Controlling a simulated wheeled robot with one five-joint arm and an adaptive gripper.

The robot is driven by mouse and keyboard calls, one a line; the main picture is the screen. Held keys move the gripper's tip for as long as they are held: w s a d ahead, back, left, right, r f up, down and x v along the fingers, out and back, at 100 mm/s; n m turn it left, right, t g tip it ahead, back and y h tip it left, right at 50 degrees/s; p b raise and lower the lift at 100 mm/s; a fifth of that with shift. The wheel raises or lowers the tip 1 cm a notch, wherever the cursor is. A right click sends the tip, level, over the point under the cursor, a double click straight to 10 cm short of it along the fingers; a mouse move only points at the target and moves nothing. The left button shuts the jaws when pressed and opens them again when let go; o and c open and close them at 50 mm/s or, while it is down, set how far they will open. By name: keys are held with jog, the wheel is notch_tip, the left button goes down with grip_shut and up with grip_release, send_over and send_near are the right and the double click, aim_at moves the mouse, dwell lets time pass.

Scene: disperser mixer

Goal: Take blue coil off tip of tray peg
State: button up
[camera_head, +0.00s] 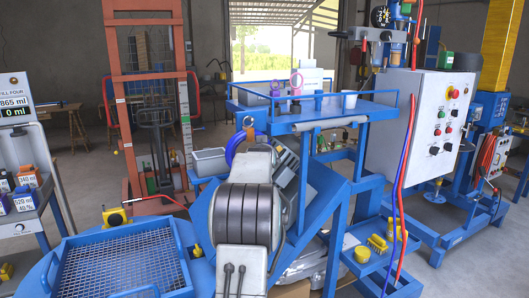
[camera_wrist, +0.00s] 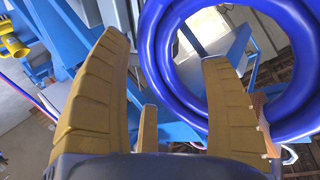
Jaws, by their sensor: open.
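The blue coil (camera_head: 237,142) shows in the head view as a blue arc at the left end of the blue railed tray (camera_head: 372,113), partly behind my arm. In the wrist view the coil (camera_wrist: 155,45) is a large shiny ring at upper right. My gripper (camera_wrist: 165,50) is open, with two ribbed yellow-brown fingers. The ring's left side shows between the fingertips; the right fingertip overlaps the ring's hole. I cannot tell whether either finger touches it. A small orange-brown piece (camera_wrist: 261,105) lies beside the right finger; I cannot tell whether it is the peg.
On the tray stand a pink tape-like item (camera_head: 296,82) and a white cup (camera_head: 349,99). A grey bin (camera_head: 209,161) is left of the coil. A control cabinet (camera_head: 400,125) with red and blue hoses stands right. A blue mesh-bottomed tray (camera_head: 125,265) is at front left.

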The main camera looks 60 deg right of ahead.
jog(key=shift+p+x, duration=0.3)
jog(key=shift+x, duration=0.7)
jog(key=c, duration=1.4)
jog(key=shift+r, duration=0.3)
jog(key=shift+r+p, duration=0.45)
jog(key=shift+r, duration=0.2)
jog(key=shift+s+a, duration=0.15)
dwell(0.3)
jog(key=shift+s+a+b, duration=0.35)
jog(key=shift+s+a, duration=0.05)
jog(key=shift+s, duration=0.1)
